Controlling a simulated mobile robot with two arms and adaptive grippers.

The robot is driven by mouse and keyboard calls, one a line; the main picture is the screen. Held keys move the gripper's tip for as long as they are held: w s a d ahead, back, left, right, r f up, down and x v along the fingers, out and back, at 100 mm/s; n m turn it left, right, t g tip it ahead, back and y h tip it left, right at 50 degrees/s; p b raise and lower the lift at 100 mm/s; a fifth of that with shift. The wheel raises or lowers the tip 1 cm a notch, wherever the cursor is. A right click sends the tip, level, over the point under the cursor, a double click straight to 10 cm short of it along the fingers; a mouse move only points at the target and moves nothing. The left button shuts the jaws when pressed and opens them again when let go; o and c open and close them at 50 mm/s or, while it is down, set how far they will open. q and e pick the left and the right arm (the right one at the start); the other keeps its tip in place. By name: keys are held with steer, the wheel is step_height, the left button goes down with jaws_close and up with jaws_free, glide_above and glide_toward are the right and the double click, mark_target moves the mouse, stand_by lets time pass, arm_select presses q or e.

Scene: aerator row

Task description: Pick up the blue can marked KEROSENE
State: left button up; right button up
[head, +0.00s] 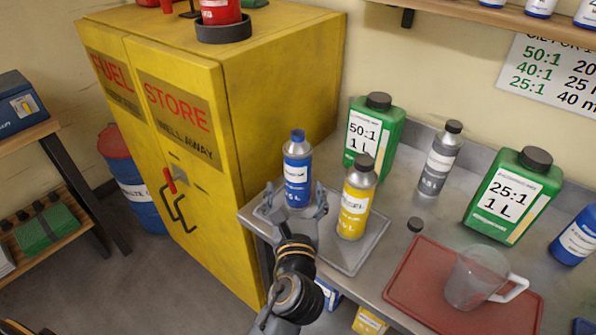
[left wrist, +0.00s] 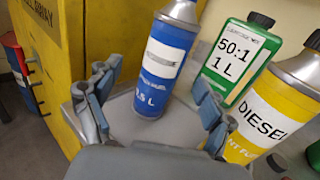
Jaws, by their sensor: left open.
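A blue can (head: 297,172) with a silver shoulder and blue cap stands upright on a grey tray (head: 355,258) on the bench. Its label word is too blurred to read; it also shows in the left wrist view (left wrist: 160,62). My left gripper (head: 296,202) is open at the near side of the can, its fingers spread to either side of it in the picture. In the left wrist view the can stands beyond and between the fingers (left wrist: 157,102). I cannot tell whether either finger touches it. My right gripper is not in view.
A yellow DIESEL can (left wrist: 262,110) stands close to the right. Behind is a green 50:1 bottle (head: 375,135). A yellow fuel cabinet (head: 285,75) rises just left of the bench. Further right are a grey bottle (head: 440,160) and a clear jug (head: 472,280) on a red tray (head: 418,290).

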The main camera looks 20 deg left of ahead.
mark_target(298, 178)
arm_select(q)
steer(key=x, duration=0.7)
steer(key=shift+w+d+f+p, duration=0.15)
steer(key=shift+w+d+p, duration=0.15)
steer(key=shift+w, duration=0.1)
steer(key=shift+s, duration=0.1)
steer(key=shift+c, duration=0.2)
steer(key=c, duration=1.3)
steer(key=shift+r, duration=0.25)
steer(key=shift+c, duration=0.2)
steer(key=shift+r, duration=0.8)
steer(key=s+a+r+p, duration=0.3)
steer(key=s+r+p, duration=0.1)
steer(key=s+r, duration=0.7)
steer(key=shift+s+a, duration=0.15)
steer(key=shift+s, duration=1.1)
